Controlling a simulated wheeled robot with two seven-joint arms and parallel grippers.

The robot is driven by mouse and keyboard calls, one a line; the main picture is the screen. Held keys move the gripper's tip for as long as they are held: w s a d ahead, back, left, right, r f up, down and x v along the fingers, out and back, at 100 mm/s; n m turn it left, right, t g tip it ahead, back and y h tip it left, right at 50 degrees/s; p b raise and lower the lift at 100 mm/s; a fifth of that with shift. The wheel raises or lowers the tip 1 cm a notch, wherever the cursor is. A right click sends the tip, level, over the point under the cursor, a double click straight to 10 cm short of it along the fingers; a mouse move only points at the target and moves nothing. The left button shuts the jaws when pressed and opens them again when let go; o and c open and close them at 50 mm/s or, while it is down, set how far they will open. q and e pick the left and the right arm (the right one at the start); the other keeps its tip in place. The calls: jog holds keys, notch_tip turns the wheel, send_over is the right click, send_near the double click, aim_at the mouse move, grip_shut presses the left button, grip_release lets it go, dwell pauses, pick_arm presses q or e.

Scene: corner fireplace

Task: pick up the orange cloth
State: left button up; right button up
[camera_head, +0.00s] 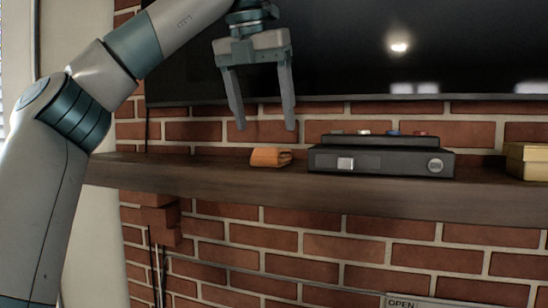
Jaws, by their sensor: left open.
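The orange cloth (270,157) lies folded on the dark wooden mantel shelf (215,178), just left of a black box-shaped device. My left gripper (264,126) hangs above the cloth with its fingers pointing down. Its jaws are open and empty, and in the picture the fingertips are a little above the cloth, apart from it. My right gripper is not in view.
The black device (385,160), with small coloured items on top, stands close to the cloth's right. A yellowish box (528,162) sits at the shelf's right end. A dark television screen (400,45) hangs behind. The shelf left of the cloth is clear.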

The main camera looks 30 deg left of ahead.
aim_at(273, 147)
pick_arm(q)
jog(key=shift+w+f, duration=0.1)
jog(key=shift+f, duration=0.4)
jog(key=shift+w, duration=0.15)
jog(key=shift+w+d+f+p, duration=0.1)
jog(key=shift+w+f+p, duration=0.2)
jog(key=shift+f+p, duration=0.35)
jog(key=p+x, duration=0.1)
jog(key=x, duration=0.1)
jog(key=shift+w+f+p, duration=0.3)
jog(key=shift+w+p, duration=0.05)
jog(key=shift+p, duration=0.05)
jog(key=shift+w+f, duration=0.15)
jog(key=shift+f, duration=0.35)
jog(key=c, duration=1.1)
